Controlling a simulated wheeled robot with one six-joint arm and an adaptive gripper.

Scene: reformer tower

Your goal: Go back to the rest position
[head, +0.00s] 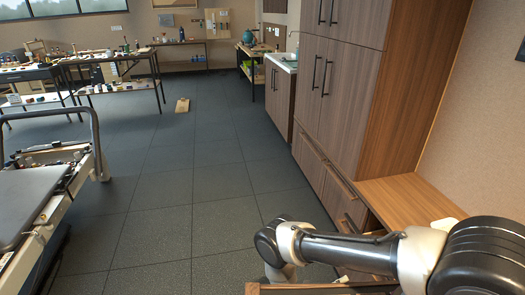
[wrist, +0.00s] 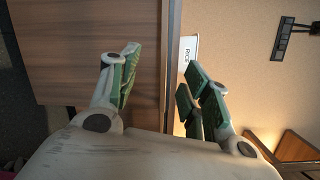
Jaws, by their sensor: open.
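My gripper (wrist: 160,88) is open in the wrist view, with its green-padded fingers spread apart. Nothing shows held between the fingers. A brown wooden panel (wrist: 90,50) lies behind the left finger, and its edge runs down between the two fingers. A white label or box with dark lettering (wrist: 191,47) shows just beyond the right fingers, partly hidden by them. In the head view my arm reaches across the lower right, and the gripper itself is not visible there.
Tall wooden cabinets (head: 340,85) and a low wooden counter (head: 415,200) stand on the right. A reformer bed (head: 25,205) stands at the left. Cluttered tables (head: 110,70) are at the back left. The middle floor (head: 190,170) is otherwise clear.

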